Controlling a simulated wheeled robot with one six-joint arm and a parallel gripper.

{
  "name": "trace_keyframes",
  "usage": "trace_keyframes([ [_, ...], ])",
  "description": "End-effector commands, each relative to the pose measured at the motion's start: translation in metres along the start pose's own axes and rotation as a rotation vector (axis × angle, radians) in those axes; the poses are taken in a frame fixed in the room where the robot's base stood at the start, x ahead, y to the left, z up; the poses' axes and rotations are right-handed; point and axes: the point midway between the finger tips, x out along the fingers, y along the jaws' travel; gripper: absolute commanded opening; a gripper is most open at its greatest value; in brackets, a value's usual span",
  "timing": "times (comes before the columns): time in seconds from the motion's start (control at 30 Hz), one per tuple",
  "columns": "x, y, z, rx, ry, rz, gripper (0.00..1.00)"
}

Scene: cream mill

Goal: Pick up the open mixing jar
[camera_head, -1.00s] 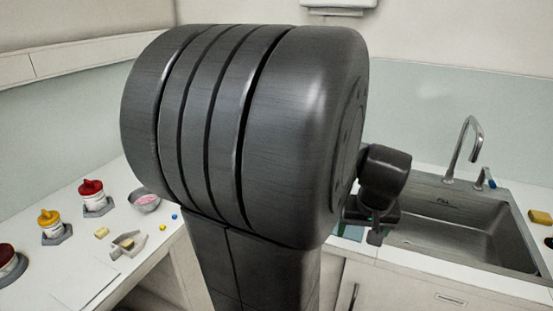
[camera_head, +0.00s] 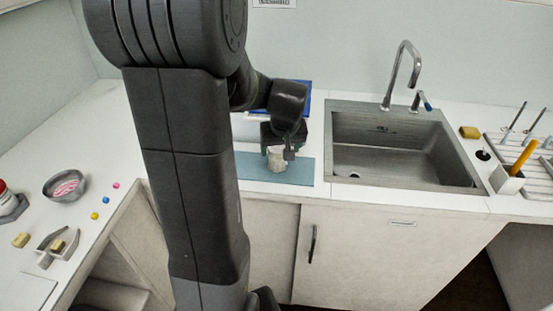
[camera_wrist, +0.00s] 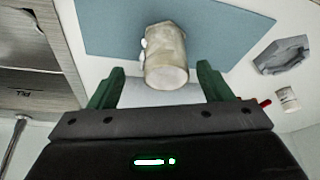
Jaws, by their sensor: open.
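The mixing jar (camera_wrist: 165,48) is a worn cream-white vessel on a blue mat (camera_wrist: 110,28) in the wrist view. In the head view the jar (camera_head: 276,160) shows small, partly covered by my gripper (camera_head: 279,145), on the mat (camera_head: 300,172) left of the sink. My gripper (camera_wrist: 161,72) is open in the wrist view, with green fingers on either side of the jar's near end. Gaps show between the jar and both fingers. I cannot tell how deep the jar sits between them. The inside of the jar cannot be made out.
The sink (camera_head: 350,175) with its tap (camera_head: 400,70) is right of the mat. A grey hexagonal holder (camera_wrist: 283,56) and a small white cup (camera_wrist: 287,98) show right in the wrist view. A metal bowl (camera_head: 64,186) stands on the left counter.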

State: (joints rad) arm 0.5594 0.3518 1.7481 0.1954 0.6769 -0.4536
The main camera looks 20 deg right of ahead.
Motion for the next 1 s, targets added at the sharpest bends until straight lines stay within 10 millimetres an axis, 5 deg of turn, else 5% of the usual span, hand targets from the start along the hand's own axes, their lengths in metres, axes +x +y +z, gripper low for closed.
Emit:
trace_keyframes([
  [0.43, 0.047, -0.007, 0.000, 0.000, -0.002, -0.001, 0.73],
  [0.77, 0.052, -0.007, 0.000, 0.000, 0.001, 0.000, 0.73],
  [1.0, 0.052, -0.007, 0.000, 0.000, 0.000, 0.000, 0.26],
])
